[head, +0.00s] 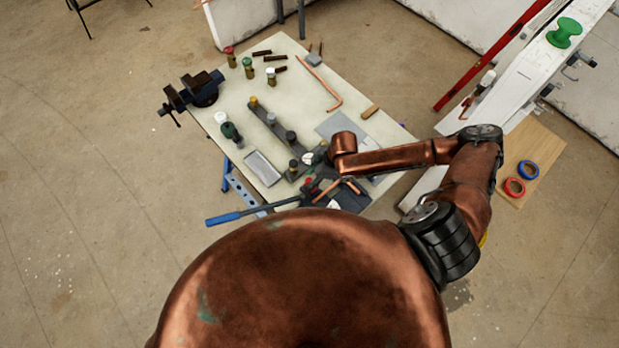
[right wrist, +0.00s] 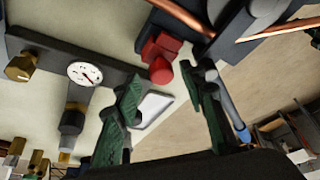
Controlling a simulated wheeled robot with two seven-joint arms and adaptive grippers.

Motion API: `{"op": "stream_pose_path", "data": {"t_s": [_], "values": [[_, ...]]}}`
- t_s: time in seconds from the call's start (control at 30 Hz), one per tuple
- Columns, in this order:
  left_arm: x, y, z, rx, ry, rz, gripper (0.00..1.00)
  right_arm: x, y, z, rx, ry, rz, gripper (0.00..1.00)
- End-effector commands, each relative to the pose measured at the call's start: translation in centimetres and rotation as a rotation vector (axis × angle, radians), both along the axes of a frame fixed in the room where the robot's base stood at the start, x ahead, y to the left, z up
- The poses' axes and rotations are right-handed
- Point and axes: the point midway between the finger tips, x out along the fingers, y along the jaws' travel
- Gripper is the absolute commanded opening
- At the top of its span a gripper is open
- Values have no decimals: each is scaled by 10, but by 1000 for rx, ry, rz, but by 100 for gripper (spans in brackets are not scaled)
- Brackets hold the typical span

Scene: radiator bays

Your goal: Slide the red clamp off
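A red part that looks like the red clamp (right wrist: 158,47) sits against a dark tool in the right wrist view, with a rounded red tip (right wrist: 161,71) pointing toward my gripper. In the head view it is a small red spot (head: 308,182), partly hidden. My right gripper (right wrist: 165,82) has its two green fingers spread, with nothing held between them. The red tip lies just beyond the gap between the fingertips, and I cannot tell how far. A copper pipe (right wrist: 184,17) runs by the dark tool. My left gripper is not in view.
A dark rod with a blue handle (head: 222,219) sticks out past the near edge of the pale bench (head: 290,92). A round white gauge (right wrist: 85,73) sits on a dark bar. A vise (head: 200,90), a grey tray (head: 262,168) and several bottles stand on the bench.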

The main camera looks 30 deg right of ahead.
Motion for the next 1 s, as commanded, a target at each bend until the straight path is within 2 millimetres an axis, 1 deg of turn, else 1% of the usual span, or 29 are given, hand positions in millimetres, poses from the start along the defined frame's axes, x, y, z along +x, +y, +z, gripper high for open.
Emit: {"op": "stream_pose_path", "data": {"t_s": [0.17, 0.4, 0.5, 0.6, 0.7, 0.8, 1.0], "values": [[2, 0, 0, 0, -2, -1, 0, -4, -9, 22, -2, -2, 0, 38], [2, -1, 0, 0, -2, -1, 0, -14, -25, 69, -3, -3, 2, 38], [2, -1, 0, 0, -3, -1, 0, -17, -32, 86, -2, -4, 0, 38], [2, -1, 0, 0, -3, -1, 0, -20, -36, 98, -2, -3, 0, 38], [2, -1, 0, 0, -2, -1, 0, -21, -38, 105, 0, -2, -1, 38], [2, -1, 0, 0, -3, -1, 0, -22, -39, 109, 0, -2, 1, 38], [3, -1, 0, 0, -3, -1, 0, -22, -39, 109, 0, -2, 1, 38]]}}
